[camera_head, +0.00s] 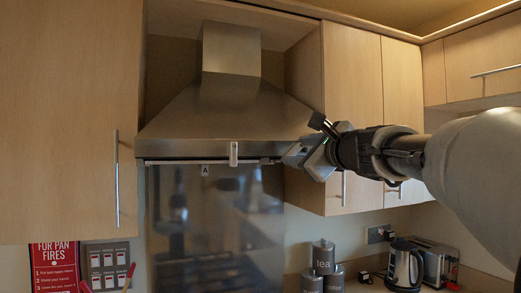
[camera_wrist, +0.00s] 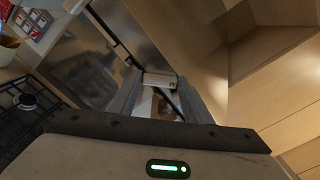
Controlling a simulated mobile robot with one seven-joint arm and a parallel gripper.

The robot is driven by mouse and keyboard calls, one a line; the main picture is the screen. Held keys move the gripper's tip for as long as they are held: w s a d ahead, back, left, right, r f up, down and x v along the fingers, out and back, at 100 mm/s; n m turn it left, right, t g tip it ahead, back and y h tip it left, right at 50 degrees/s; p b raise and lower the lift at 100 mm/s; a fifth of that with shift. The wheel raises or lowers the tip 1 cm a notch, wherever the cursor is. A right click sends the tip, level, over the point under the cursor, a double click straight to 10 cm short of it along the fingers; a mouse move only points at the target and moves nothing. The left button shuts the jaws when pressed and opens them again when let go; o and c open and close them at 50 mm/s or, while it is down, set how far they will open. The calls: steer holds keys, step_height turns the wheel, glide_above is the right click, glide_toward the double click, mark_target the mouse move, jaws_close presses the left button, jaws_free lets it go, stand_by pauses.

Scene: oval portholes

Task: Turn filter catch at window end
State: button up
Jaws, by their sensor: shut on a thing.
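A steel cooker hood (camera_head: 225,110) hangs between the cupboards. A pale upright catch (camera_head: 233,153) sits at the middle of its front lower edge, above a small label marked "A" (camera_head: 205,170). My gripper (camera_head: 286,159) is at the right end of that edge, reaching in from the right. In the wrist view, my gripper (camera_wrist: 160,92) is shut on a small pale block (camera_wrist: 160,80), which looks like the filter catch at this end. The fingers hide its sides, and the head view hides it behind my gripper. I cannot tell how far it is turned.
A wooden cupboard (camera_head: 352,90) is close behind and right of my gripper. Another cupboard (camera_head: 70,120) stands left of the hood. A kettle (camera_head: 404,266), toaster (camera_head: 438,262) and tins (camera_head: 323,258) stand on the worktop below. A hob (camera_wrist: 28,102) shows lower left in the wrist view.

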steer(key=shift+r+m, duration=0.15)
steer(key=shift+m, duration=0.55)
steer(key=o, duration=1.1)
steer(key=shift+c, duration=0.2)
steer(key=b+v, duration=0.1)
steer(key=v, duration=1.6)
steer(key=shift+s, duration=0.2)
